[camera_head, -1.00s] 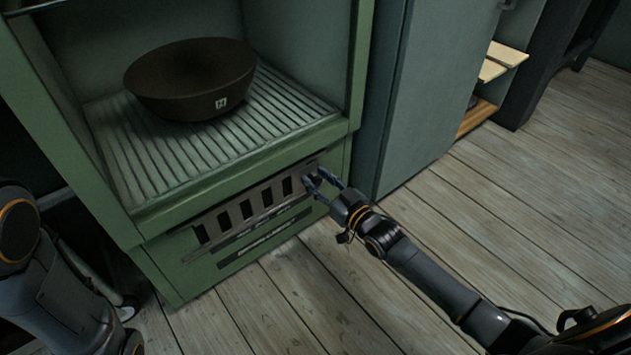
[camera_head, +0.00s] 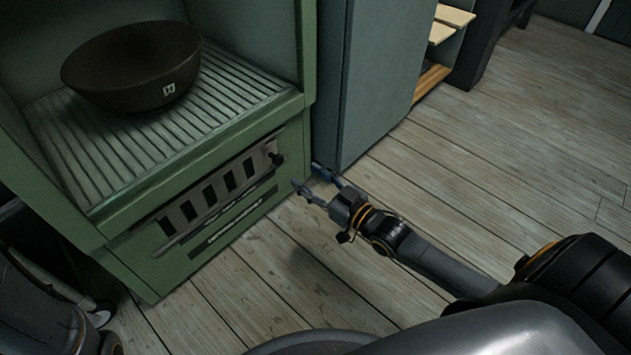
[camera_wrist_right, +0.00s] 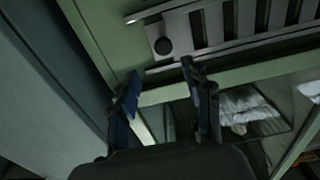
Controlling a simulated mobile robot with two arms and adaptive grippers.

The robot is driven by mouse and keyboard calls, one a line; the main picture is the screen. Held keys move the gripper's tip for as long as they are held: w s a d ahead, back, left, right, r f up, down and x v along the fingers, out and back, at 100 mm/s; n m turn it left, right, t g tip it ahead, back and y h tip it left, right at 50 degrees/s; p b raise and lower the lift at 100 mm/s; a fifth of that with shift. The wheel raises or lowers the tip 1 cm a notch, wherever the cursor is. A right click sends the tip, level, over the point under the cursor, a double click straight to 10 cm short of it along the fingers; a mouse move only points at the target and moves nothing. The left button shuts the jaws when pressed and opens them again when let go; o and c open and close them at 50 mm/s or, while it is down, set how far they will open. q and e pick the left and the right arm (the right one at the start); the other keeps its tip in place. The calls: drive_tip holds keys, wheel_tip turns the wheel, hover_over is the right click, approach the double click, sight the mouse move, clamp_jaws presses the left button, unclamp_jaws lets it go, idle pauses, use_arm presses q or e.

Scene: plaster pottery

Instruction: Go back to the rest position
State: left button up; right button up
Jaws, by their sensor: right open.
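My right gripper (camera_head: 308,181) is open and empty, in front of the right end of the green cabinet's lower panel. Its two fingers also show in the right wrist view (camera_wrist_right: 160,85), spread apart below a round dark knob (camera_wrist_right: 163,46). The knob (camera_head: 276,158) sits at the right end of the slotted vent panel, and the fingers are clear of it. Part of my left arm (camera_head: 40,310) shows at the lower left, but its gripper is out of view.
A dark brown bowl (camera_head: 135,68) stands on the ribbed shelf of the open green cabinet (camera_head: 307,60). A grey-green door (camera_head: 375,80) stands to the right of the cabinet. The wooden floor (camera_head: 520,150) on the right is clear.

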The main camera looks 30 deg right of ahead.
drive_tip(key=shift+v, duration=0.9)
drive_tip(key=shift+r, duration=0.1)
